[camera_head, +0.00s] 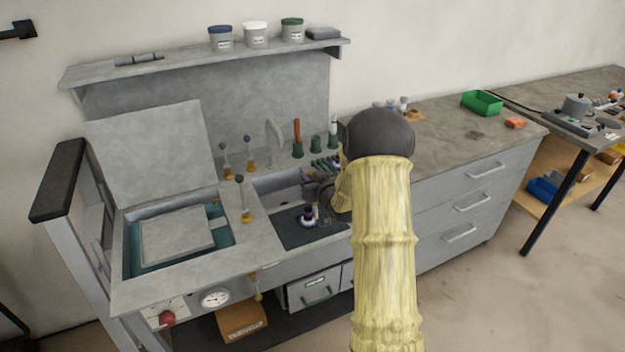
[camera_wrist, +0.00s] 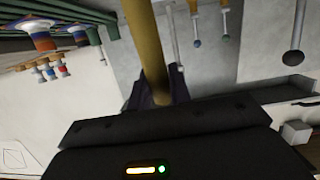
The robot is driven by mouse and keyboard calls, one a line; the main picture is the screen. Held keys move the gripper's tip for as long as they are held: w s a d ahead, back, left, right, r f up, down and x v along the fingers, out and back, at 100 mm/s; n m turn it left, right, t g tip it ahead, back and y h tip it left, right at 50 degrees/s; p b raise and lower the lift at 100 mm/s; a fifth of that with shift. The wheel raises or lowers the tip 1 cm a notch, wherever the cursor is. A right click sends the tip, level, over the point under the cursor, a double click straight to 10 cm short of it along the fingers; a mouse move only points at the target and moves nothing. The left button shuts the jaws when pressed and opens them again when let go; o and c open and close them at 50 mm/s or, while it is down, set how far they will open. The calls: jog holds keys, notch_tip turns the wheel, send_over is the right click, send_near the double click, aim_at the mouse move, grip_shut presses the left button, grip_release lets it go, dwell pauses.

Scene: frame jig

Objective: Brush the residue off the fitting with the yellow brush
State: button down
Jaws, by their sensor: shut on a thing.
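My gripper (camera_head: 322,198) is over the recessed basin at the middle of the bench, partly hidden by my arm. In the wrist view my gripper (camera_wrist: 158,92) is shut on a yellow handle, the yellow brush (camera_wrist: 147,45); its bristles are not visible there. In the head view I cannot make out the brush. A small dark and pale round piece (camera_head: 306,219), probably the fitting, sits on the dark mat (camera_head: 290,236) just left of and below my gripper. I cannot tell whether the brush touches it, and residue is too small to see.
Ball-topped levers (camera_head: 240,180) stand left of the basin. Upright tools (camera_head: 297,138) and a faucet (camera_head: 274,140) stand behind it. A lidded tank (camera_head: 175,235) is at left. A shelf (camera_head: 170,65) with tubs hangs above. The right counter (camera_head: 450,125) has free room.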

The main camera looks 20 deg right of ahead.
jog(key=shift+a, duration=0.1)
jog(key=shift+s+a+f+b, duration=0.1)
jog(key=shift+s+b, duration=0.25)
jog(key=shift+s, duration=0.65)
jog(key=shift+w+r+p, duration=0.1)
jog(key=shift+r+p, duration=1.15)
jog(key=shift+r, duration=0.7)
jog(key=shift+r+p, duration=1)
jog(key=shift+r, duration=0.65)
jog(key=shift+f, duration=0.1)
